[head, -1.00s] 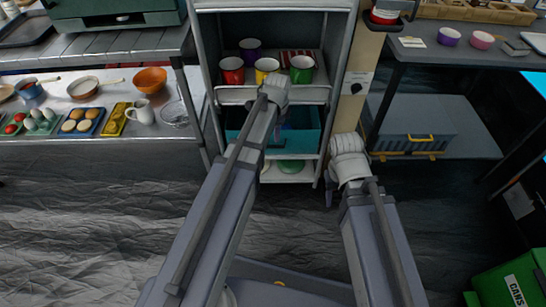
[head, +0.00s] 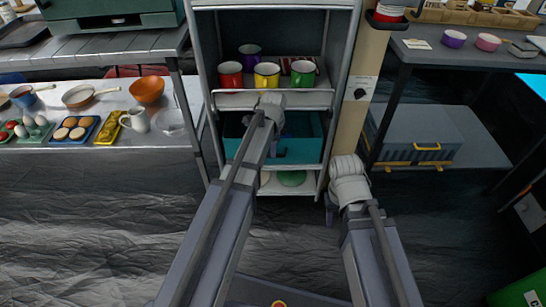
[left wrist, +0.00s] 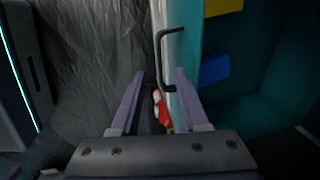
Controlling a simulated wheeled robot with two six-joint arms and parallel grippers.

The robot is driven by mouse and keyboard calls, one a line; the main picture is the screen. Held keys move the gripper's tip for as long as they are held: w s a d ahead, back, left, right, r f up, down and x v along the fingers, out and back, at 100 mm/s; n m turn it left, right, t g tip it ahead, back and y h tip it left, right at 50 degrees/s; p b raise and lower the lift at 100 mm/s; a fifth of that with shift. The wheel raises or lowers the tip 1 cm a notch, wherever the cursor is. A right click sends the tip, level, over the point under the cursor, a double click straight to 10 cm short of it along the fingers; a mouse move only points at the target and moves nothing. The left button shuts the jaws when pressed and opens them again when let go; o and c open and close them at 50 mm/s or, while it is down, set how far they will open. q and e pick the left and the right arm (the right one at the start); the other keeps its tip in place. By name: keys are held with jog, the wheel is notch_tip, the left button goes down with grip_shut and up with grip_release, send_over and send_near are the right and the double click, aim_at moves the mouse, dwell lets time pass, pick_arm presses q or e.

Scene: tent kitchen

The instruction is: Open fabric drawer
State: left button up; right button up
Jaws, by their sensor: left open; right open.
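The teal fabric drawer (head: 305,146) sits in the lower part of the grey shelf unit, partly hidden behind my left arm. In the left wrist view its teal side (left wrist: 235,125) fills the right, and a black bar handle (left wrist: 163,55) stands off its pale front edge. My left gripper (left wrist: 160,100) is open, its two purple fingers apart near the lower end of the handle. Contact with the handle cannot be told.
Several mugs (head: 267,75) stand on the shelf above the drawer. A green bowl (head: 292,178) is on the shelf below. A table with food (head: 80,128) is at left. A grey crate with yellow handles (head: 410,135) is at right. The floor in front is clear.

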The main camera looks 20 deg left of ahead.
pick_arm(q)
jog(key=shift+w+a+f+b, duration=0.1)
jog(key=shift+w+f+b, duration=0.1)
jog(key=shift+f+b, duration=0.65)
jog(key=shift+w+f+b, duration=0.15)
jog(key=shift+f+b, duration=0.35)
jog(key=shift+f, duration=0.5)
grip_shut()
